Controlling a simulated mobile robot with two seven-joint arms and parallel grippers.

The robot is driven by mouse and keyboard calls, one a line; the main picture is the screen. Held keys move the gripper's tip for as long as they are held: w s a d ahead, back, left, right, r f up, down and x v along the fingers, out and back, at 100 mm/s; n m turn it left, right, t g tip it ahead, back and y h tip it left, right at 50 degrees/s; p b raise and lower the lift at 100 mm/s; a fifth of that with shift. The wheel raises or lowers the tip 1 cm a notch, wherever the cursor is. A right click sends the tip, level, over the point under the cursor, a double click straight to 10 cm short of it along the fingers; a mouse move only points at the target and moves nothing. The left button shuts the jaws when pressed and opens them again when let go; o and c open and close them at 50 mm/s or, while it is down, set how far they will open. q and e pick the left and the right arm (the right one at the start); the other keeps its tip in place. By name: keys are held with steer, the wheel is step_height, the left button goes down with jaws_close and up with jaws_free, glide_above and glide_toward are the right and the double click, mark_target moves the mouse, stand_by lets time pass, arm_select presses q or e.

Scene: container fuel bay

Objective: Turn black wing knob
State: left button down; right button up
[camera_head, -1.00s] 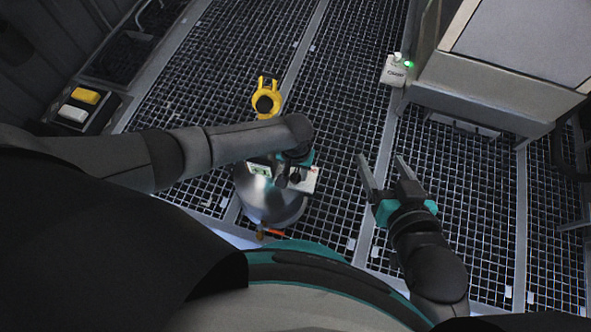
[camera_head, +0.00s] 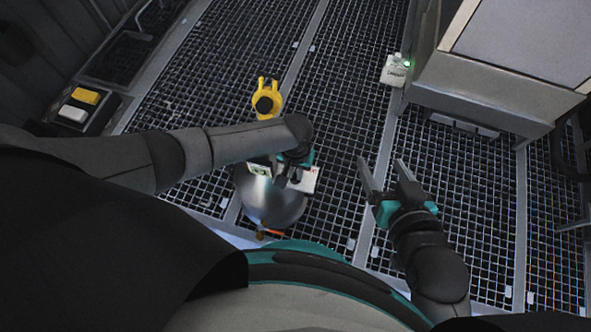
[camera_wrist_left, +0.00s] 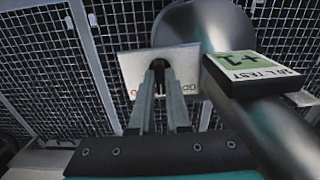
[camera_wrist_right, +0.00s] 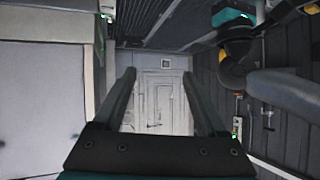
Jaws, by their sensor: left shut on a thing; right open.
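The black wing knob (camera_wrist_left: 160,60) shows as a dark shape in front of a white plate (camera_wrist_left: 130,70) with small red and green marks. My left gripper (camera_wrist_left: 160,74) is shut on it, and its fingers hide most of the knob. In the head view my left gripper (camera_head: 283,180) is above the silver rounded vessel (camera_head: 268,205), at the white plate; the knob is hidden there. I cannot tell the knob's angle. My right gripper (camera_head: 381,162) is open and empty, to the right of the vessel and apart from it.
A yellow fitting (camera_head: 267,97) stands behind the vessel. A white box with a green light (camera_head: 394,71) and a large cabinet (camera_head: 500,90) are at right. Grated floor lies between.

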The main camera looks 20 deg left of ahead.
arm_select(q)
steer(key=shift+r+m+p, duration=0.1)
steer(key=shift+m+p, duration=0.4)
steer(key=shift+m, duration=0.1)
steer(key=shift+m+p, duration=0.45)
steer(key=shift+m, duration=1.75)
steer(key=shift+m+p, duration=0.45)
steer(key=shift+m, duration=1.05)
arm_select(e)
steer(key=s+d+g+h, duration=0.3)
steer(key=s+d+g, duration=0.1)
steer(key=d, duration=0.2)
steer(key=shift+d+m+g, duration=0.15)
steer(key=shift+m+g, duration=0.15)
steer(key=shift+g, duration=0.1)
steer(key=shift+s, duration=0.1)
arm_select(q)
steer(key=c, duration=0.9)
jaws_free()
arm_select(e)
steer(key=shift+r, duration=0.1)
